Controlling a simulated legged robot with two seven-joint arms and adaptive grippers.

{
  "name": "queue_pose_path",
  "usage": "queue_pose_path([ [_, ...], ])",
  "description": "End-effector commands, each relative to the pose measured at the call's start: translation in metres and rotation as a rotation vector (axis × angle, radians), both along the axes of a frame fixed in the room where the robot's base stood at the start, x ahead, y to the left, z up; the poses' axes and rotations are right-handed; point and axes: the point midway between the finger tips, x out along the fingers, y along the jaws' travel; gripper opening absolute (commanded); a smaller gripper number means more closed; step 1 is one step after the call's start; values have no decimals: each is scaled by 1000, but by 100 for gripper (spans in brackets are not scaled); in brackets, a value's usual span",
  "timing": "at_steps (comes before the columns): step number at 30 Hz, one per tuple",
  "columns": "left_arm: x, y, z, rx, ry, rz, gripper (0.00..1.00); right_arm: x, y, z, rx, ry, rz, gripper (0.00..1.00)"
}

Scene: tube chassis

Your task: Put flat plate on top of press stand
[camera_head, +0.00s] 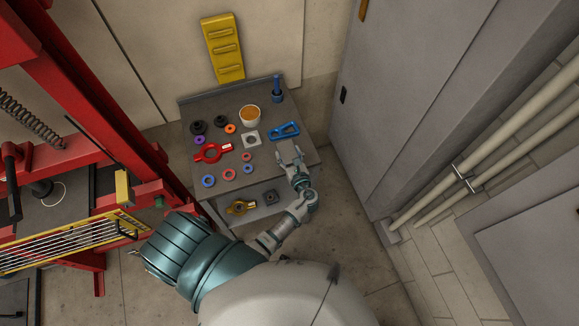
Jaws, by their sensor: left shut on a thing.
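My left gripper (292,158) is over the right front part of the grey work table, shut on a small flat grey piece that looks like the flat plate (289,147). The fingers partly hide this piece, and its grey blends with the tabletop. I cannot tell whether it touches the table. The red press stand (95,110) rises at the left, away from the gripper. A grey bed (55,212) shows inside its frame. My right gripper is not in view.
The work table (217,181) holds a red tool (212,152), a blue tool (285,131), a tub (249,116), a square holed plate (251,140) and several rings. A grey cabinet (400,90) stands close to the right. Floor shows between them.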

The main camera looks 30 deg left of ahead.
Motion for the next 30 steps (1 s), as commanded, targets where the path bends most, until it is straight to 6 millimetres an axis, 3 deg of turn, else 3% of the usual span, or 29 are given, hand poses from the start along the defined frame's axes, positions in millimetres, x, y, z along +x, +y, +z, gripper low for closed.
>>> queue_pose_path([
  [6, 16, 9, -1, 2, -4, -2, 0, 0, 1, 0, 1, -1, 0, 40],
  [15, 17, 8, -33, 3, -3, -2, 0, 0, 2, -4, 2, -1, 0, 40],
  [26, 16, 9, -36, 2, -4, -2, 0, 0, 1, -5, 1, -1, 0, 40],
  [27, 15, 8, -38, -1, 1, -1, 77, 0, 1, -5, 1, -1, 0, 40],
  [29, 15, 9, -38, -1, 1, -1, 92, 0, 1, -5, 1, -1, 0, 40],
  [30, 15, 9, -38, -1, 1, -1, 93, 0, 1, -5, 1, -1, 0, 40],
])
